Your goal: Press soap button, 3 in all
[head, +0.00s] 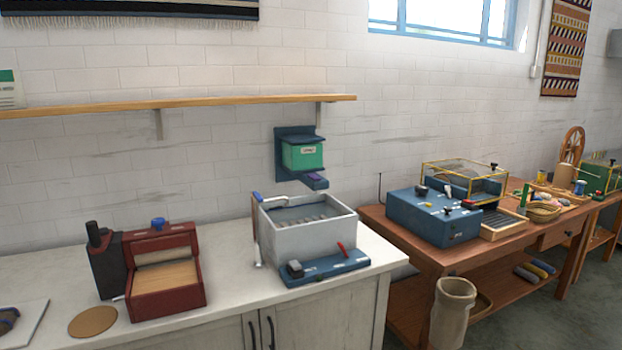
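A green dispenser box (303,154) with a small white label hangs on the wall in a dark blue holder, above the white basin (310,232). The label is too small to read for sure. A purple piece (316,181) sticks out at the bottom of the holder and looks like a button or lever. I cannot tell whether it is pressed. Neither of my grippers shows in the head view, and nothing touches the dispenser.
The basin stands on a white counter (228,262) with a blue control panel (326,268) in front. A red open box (162,277) stands to the left. A wooden shelf (200,101) runs above. A wooden table (447,256) with a blue machine (433,216) is on the right.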

